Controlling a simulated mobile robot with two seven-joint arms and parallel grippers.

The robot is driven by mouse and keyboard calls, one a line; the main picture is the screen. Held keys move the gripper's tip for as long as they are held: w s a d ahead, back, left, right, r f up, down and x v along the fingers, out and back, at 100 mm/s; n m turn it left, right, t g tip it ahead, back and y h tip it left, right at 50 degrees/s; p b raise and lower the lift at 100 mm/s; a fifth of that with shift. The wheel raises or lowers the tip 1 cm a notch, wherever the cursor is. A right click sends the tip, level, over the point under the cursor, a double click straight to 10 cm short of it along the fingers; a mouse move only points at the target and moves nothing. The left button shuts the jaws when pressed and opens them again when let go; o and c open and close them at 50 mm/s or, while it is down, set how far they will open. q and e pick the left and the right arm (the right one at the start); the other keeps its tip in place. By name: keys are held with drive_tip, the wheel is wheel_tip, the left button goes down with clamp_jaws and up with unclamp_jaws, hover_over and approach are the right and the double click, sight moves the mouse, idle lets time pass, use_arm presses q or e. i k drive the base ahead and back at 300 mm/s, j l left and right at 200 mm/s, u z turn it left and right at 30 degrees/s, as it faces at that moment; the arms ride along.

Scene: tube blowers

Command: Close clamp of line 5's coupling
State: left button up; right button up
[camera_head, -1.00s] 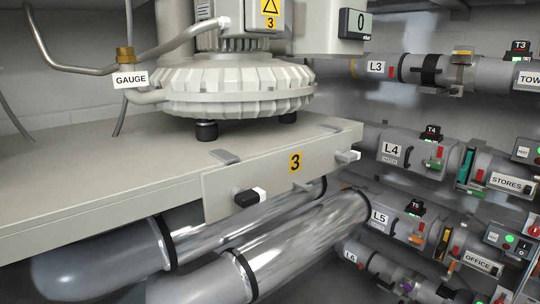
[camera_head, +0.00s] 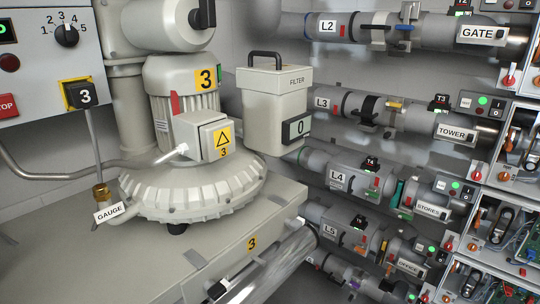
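Line 5's pipe, with its L5 label (camera_head: 330,230), runs along the back wall at the lower right, below line 4. A black T5 tag (camera_head: 359,222) sits on top of it. Farther right is line 5's coupling (camera_head: 378,243), small in the view, with an orange part (camera_head: 361,249) low beside it. I cannot tell whether its clamp is open or shut. The OFFICE label (camera_head: 409,268) is on the pipe past the coupling. Neither of my grippers is in view.
Blower 3 (camera_head: 190,185) stands on a grey bench (camera_head: 60,265) at left, with a filter box (camera_head: 275,110) behind it. Pipes L2 (camera_head: 328,27), L3 (camera_head: 322,103) and L4 (camera_head: 338,178) run above line 5. Open electrical boxes (camera_head: 490,230) stand at right.

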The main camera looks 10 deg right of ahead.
sight(388, 272)
drive_tip(key=z, duration=1.25)
